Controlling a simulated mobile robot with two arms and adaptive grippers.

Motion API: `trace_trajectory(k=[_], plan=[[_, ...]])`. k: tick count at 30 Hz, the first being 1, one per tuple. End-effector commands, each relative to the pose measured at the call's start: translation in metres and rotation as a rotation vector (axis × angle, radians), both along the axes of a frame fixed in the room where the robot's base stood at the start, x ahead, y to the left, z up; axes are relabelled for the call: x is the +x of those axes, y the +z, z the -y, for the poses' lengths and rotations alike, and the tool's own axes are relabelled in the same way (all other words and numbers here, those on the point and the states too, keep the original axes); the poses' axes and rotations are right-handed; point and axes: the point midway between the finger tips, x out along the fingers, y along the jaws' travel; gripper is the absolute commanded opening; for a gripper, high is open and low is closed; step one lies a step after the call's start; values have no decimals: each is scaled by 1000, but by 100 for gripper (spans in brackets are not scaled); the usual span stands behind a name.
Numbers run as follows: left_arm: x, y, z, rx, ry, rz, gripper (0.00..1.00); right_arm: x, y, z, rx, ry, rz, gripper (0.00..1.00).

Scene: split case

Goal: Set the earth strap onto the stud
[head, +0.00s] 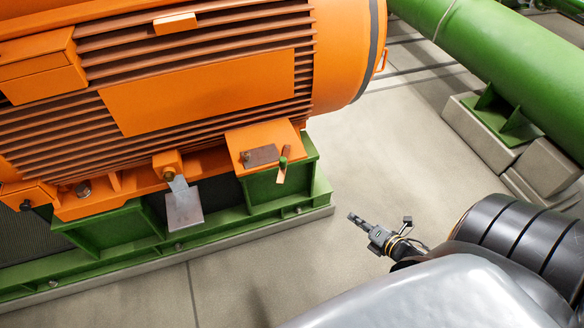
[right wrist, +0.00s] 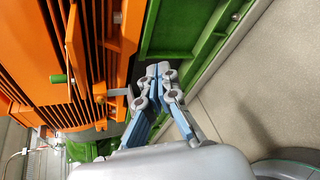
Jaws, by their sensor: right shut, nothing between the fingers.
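A narrow copper-coloured strip (head: 280,177) with a green cylindrical piece (head: 283,162), which looks like the earth strap, sits at the front of an orange box on the motor's side. The green piece also shows at the left of the right wrist view (right wrist: 57,78). I cannot make out the stud clearly. My right gripper (head: 353,217) is shut and empty, in front of the green base frame, right of and below the strip and apart from it. Its closed fingertips (right wrist: 158,70) show in the right wrist view. My left gripper is not in view.
The large orange ribbed motor (head: 200,90) stands on a green base frame (head: 250,217) with a concrete edge. A grey plate (head: 184,208) hangs from an orange lug. A green pipe (head: 500,60) runs at upper right. The floor (head: 370,140) between is clear.

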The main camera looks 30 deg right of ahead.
Motion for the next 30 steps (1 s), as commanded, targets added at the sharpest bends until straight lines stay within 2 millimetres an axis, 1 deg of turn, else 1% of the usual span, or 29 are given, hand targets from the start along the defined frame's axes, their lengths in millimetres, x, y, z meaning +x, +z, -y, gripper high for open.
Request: trace_trajectory(k=[1,3,6,9,12,16,20,30], plan=[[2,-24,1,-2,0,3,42,14,15,2,-152,114,94,0],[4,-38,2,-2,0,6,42,28,51,-3,-367,257,224,0],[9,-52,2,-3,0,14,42,39,94,-17,-626,416,390,0],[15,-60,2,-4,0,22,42,42,123,-31,-811,517,514,0],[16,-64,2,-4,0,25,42,42,140,-40,-919,572,590,0],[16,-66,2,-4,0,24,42,47,148,-47,-968,594,626,0],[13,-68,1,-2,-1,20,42,64,149,-55,-969,594,628,0],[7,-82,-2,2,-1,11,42,130,148,-86,-968,591,626,0]])
